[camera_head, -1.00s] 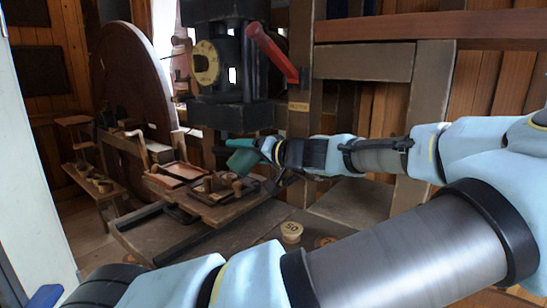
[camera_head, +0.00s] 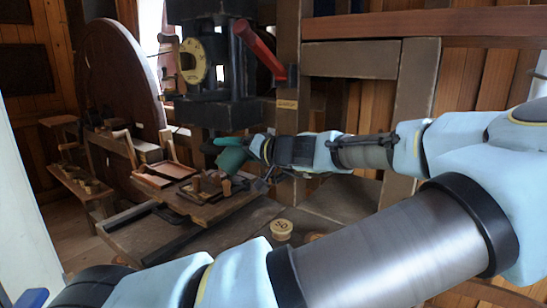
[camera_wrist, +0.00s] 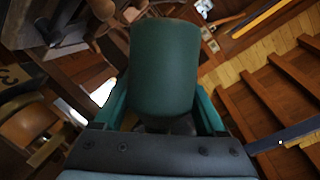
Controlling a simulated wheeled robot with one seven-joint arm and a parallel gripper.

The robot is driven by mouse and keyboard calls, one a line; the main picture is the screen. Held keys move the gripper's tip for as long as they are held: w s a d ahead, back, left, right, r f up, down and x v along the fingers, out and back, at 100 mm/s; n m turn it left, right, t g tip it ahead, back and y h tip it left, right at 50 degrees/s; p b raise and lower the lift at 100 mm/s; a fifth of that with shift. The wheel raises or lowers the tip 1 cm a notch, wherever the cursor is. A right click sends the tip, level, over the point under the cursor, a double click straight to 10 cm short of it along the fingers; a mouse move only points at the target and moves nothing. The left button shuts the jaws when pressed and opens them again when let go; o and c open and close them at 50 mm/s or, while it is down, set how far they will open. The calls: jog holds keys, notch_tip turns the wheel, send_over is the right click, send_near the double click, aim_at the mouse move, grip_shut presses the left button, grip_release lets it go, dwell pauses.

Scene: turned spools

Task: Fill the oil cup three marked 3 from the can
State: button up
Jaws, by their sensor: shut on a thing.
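My gripper (camera_head: 246,147) is shut on a dark green can, held up in front of the dark press, near the wooden work board. The can (camera_wrist: 165,68) fills the middle of the wrist view, between the teal fingers. It also shows small in the head view (camera_head: 231,159). A mark that looks like a 3 (camera_wrist: 12,75) shows at the left edge of the wrist view, on a dark brown part. A rounded tan piece (camera_wrist: 30,128) lies below that mark. I cannot tell whether either is the oil cup. No oil is visible.
A black press (camera_head: 220,70) with a yellow dial (camera_head: 193,60) and red lever (camera_head: 258,48) stands above the bench. A wooden board (camera_head: 215,208) carries several small turned pieces. A round piece marked 50 (camera_head: 281,228) stands on the bench. A large wooden disc (camera_head: 118,80) is behind left.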

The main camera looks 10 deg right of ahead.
dwell(0.3)
jog(key=n, duration=0.1)
jog(key=a+r+n+h, duration=0.1)
jog(key=r+n+h, duration=0.1)
jog(key=shift+s+a+n, duration=0.25)
jog(key=shift+a+n, duration=0.05)
jog(key=n+h, duration=0.1)
jog(key=a+r+n+h+p, duration=0.1)
jog(key=shift+s+a+r+n, duration=0.15)
jog(key=shift+r+n, duration=0.15)
notch_tip(320, 180, down, 3)
jog(key=b, duration=0.3)
jog(key=shift+f, duration=0.1)
